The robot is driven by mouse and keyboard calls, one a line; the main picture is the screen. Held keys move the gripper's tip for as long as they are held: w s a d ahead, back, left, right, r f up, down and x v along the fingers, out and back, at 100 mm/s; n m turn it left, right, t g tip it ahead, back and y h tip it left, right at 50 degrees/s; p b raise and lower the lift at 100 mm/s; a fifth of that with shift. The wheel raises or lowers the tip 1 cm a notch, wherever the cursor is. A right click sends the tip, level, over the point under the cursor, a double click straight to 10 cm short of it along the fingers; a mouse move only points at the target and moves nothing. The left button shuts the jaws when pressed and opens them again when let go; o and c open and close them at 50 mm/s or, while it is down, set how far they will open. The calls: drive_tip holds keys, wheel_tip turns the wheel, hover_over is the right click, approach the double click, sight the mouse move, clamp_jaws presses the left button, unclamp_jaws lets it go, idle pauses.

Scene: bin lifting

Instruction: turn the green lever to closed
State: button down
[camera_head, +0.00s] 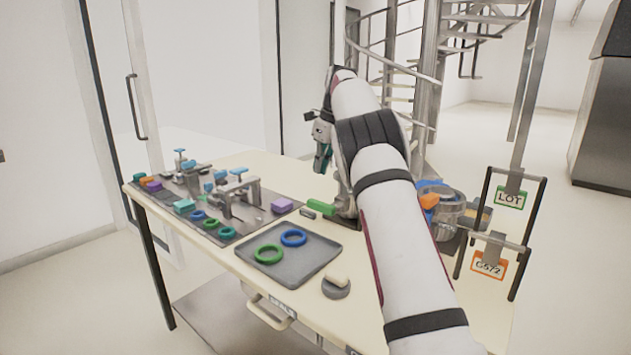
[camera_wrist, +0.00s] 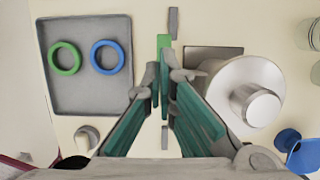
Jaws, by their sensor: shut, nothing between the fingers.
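The green lever (camera_head: 321,207) lies on the table to the left of a grey metal body (camera_head: 345,206), which my arm partly hides. In the wrist view the green lever (camera_wrist: 164,43) shows beyond my fingertips and runs beneath them, partly covered. My gripper (camera_head: 320,170) is above the lever in the head view, pointing down. In the wrist view my gripper (camera_wrist: 164,78) has its teal fingers together at the tips, with nothing held. A round metal body with a cylindrical knob (camera_wrist: 256,106) is to the right of the fingers. I cannot tell whether the fingertips touch the lever.
A grey tray (camera_head: 300,264) holds a green ring (camera_head: 268,254) and a blue ring (camera_head: 293,238). A small grey knob-like piece (camera_head: 336,288) is near the front edge. A dark board (camera_head: 165,196) with several fixtures is at left. Hanging signs stand at right.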

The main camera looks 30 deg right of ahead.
drive_tip(key=shift+v, duration=1.45)
